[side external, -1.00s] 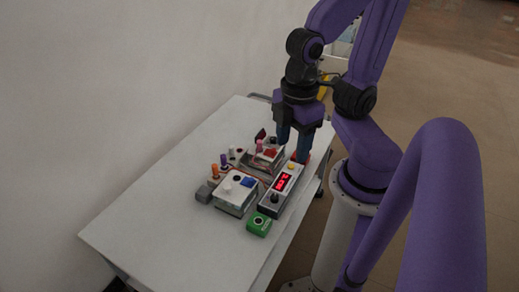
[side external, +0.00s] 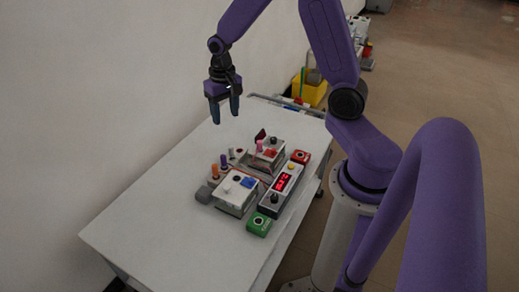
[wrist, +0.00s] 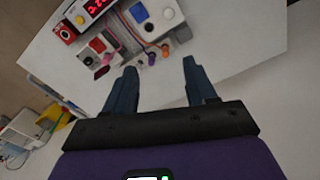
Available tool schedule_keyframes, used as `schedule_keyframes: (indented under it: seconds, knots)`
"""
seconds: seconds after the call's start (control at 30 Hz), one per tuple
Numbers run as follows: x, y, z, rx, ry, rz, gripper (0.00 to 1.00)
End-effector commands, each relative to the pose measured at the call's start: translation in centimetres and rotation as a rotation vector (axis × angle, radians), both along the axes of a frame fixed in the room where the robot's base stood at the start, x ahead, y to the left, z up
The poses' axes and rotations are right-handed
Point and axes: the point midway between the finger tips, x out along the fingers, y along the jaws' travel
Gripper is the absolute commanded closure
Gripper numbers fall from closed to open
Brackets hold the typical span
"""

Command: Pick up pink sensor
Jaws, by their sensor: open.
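The pink sensor (side external: 259,146) is a small upright pink piece at the near left side of a grey device with a red button, in the middle of the cluster in the side external view.
A white table (side external: 150,215) bears the cluster: a grey device (side external: 270,160), a white box (side external: 235,195), a red display unit (side external: 283,182), a green box (side external: 259,223), a red box (side external: 301,156), and orange and purple pegs. The table's left side is clear. A wall stands at left.

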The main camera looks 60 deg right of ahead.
Motion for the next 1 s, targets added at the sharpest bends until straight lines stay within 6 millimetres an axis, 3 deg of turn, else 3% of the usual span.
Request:
schedule_keyframes:
  seconds: [0.03,0.23,0.4,0.5,0.7,0.87,1.0]
  knots:
    - [0.9,-2.1,-1.0,-0.001,0.006,-0.093,0.44]
    - [2.8,-10.0,-4.5,0.002,0.011,-0.432,0.44]
    - [2.5,-16.7,-7.7,0.003,0.013,-0.706,0.44]
    - [1.9,-19.7,-9.1,0.004,0.013,-0.828,0.44]
    - [0.8,-22.8,-10.7,0.004,0.012,-0.957,0.44]
    - [0.6,-23.1,-12.1,0.005,0.015,-0.97,0.44]
    - [0.6,-23.0,-14.5,0.005,0.016,-0.967,0.44]
